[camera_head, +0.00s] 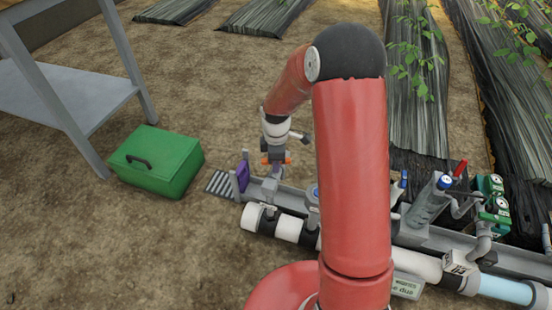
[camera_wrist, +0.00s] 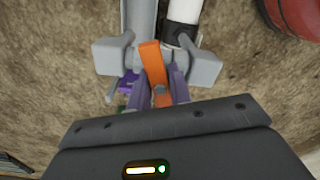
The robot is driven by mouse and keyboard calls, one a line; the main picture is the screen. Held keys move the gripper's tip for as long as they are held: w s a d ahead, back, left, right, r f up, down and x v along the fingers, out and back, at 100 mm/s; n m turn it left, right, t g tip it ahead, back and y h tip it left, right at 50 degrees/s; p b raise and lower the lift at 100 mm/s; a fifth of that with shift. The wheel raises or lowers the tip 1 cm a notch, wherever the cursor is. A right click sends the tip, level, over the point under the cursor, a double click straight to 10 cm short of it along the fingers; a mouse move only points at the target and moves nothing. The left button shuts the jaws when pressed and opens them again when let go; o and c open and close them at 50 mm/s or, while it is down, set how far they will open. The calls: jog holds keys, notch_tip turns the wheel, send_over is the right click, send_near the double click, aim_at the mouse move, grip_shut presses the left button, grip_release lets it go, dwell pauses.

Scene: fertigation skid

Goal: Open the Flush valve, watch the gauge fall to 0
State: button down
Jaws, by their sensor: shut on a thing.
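An orange lever handle (camera_wrist: 152,62) shows in the wrist view. My gripper (camera_wrist: 159,88) is shut on it, with one finger at each side. The handle lies slightly tilted, close to the line of the pipe beyond it. In the head view my gripper (camera_head: 275,154) is at the left end of the skid, and bits of orange (camera_head: 287,160) show at its tips. No Flush label can be read. Round dials on green housings (camera_head: 495,184) stand at the far right; their needles are too small to read. My arm hides the middle of the skid.
A purple plate (camera_head: 242,176) stands just left of my gripper. White and black pipe (camera_head: 288,228) runs along the skid front. A green toolbox (camera_head: 158,163) and a grey table (camera_head: 92,90) are at left. A red lever (camera_head: 460,168) and blue-topped part (camera_head: 445,182) stand at right.

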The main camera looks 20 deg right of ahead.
jog(key=n, duration=0.1)
jog(key=n+p, duration=0.2)
jog(key=shift+r+n, duration=0.25)
jog(key=shift+n, duration=0.15)
jog(key=n+p, duration=0.3)
jog(key=n, duration=0.1)
jog(key=shift+n, duration=0.3)
jog(key=n+p, duration=0.4)
jog(key=n, duration=0.1)
jog(key=shift+f+n, duration=0.25)
jog(key=shift+n, duration=0.65)
jog(key=c, duration=1.2)
grip_release()
notch_tip(320, 180, up, 10)
jog(key=p, duration=0.3)
jog(key=shift+p, duration=0.35)
